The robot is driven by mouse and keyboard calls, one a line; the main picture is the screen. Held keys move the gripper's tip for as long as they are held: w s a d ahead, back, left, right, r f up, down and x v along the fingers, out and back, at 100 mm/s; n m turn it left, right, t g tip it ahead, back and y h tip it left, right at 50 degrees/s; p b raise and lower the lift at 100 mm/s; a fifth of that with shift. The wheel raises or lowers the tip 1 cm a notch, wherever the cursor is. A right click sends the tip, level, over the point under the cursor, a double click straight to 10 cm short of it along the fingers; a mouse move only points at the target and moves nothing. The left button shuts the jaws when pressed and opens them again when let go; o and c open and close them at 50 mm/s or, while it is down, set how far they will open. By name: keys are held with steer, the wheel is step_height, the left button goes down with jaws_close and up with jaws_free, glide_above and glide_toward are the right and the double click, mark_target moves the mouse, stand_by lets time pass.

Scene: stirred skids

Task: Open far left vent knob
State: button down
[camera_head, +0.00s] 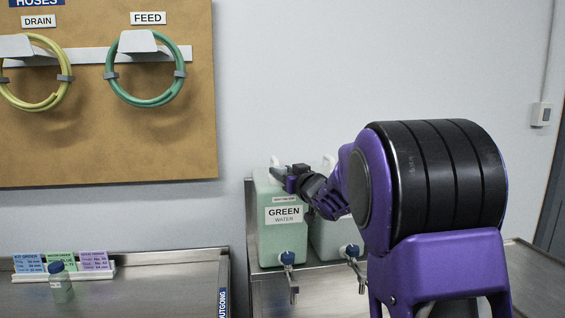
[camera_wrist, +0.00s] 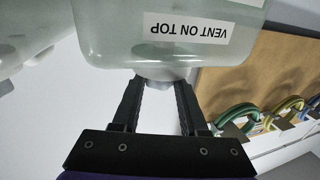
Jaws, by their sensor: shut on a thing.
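A translucent green-tinted jug (camera_head: 268,242) labelled GREEN WATER stands upright at the left of the metal bench, with a white handle on top. My gripper (camera_head: 284,176) is at the jug's top. In the wrist view the jug (camera_wrist: 110,38) appears upside down with a VENT ON TOP label. There my gripper (camera_wrist: 157,88) has its two dark fingers on either side of a pale grey vent knob (camera_wrist: 158,76) and is shut on it. The knob's far side is hidden, and the head view does not show the knob clearly.
A second jug (camera_head: 328,238) stands close on the right, partly behind my arm. Blue-handled taps (camera_head: 288,258) jut from the jugs' fronts. A lower-left table (camera_head: 150,285) holds a card rack and a small bottle (camera_head: 60,284). Hoses hang on a board (camera_head: 110,150).

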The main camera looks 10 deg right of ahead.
steer(key=shift+n+g+y+p, duration=0.4)
steer(key=shift+n+y+p, duration=0.3)
steer(key=shift+y+p, duration=0.5)
steer(key=shift+c, duration=2.2)
jaws_free()
steer(key=shift+w, duration=0.1)
steer(key=v, duration=1.7)
steer(key=shift+s, duration=0.3)
